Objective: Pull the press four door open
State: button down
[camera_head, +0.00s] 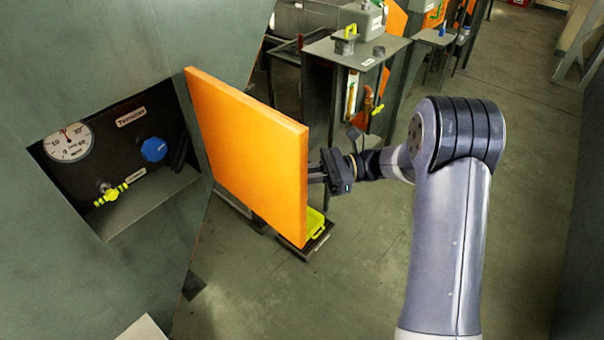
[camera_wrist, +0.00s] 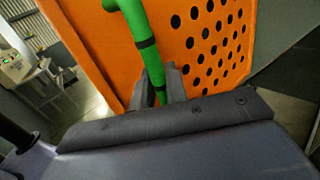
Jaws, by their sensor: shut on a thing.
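The orange press door (camera_head: 247,150) stands swung out from the grey press wall in the head view. Behind it an opening in the wall shows a gauge, a blue knob and a yellow valve. My gripper (camera_head: 318,172) is at the door's outer face, near its free edge. In the wrist view the door's perforated orange face (camera_wrist: 215,45) fills the upper middle. The handle is hidden in the head view.
The gauge (camera_head: 68,142), blue knob (camera_head: 153,149) and yellow valve (camera_head: 111,194) sit in the recess. A grey stand (camera_head: 390,48) with small items is behind the door. A yellow-green tray (camera_head: 314,222) is low beneath it. Floor at right is clear.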

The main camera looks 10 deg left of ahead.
jog(key=c, duration=1.5)
grip_release()
jog(key=shift+a, duration=0.1)
jog(key=b+v, duration=0.1)
jog(key=v, duration=1)
jog(key=shift+b, duration=0.35)
jog(key=shift+a, duration=0.1)
